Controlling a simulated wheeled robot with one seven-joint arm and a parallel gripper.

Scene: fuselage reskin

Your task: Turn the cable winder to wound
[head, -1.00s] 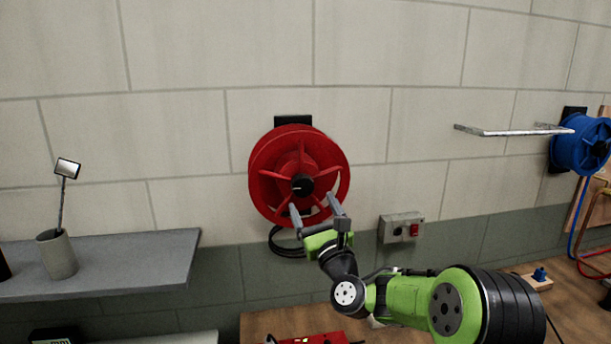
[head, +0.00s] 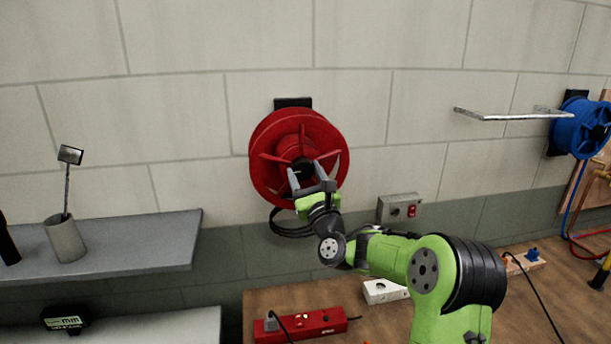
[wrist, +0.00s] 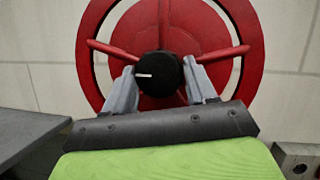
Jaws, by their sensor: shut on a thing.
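The cable winder (head: 276,143) is a red spoked reel mounted on the wall, with a black cable hanging below it. It also shows in the wrist view (wrist: 91,62). At its centre is a black knob (wrist: 159,66) with a white mark pointing left. My gripper (head: 309,176) is in front of the reel's hub, and in the wrist view its two fingers (wrist: 160,82) are on either side of the knob, shut on it. In the head view the fingers partly hide the knob.
A grey shelf (head: 120,246) with a cup (head: 65,240) holding a mirror tool is at the left. A switch box (head: 399,209) is on the wall to the right of the reel. A red power strip (head: 325,322) lies on the bench below. A metal bar (head: 505,117) and a blue reel (head: 578,128) are farther right.

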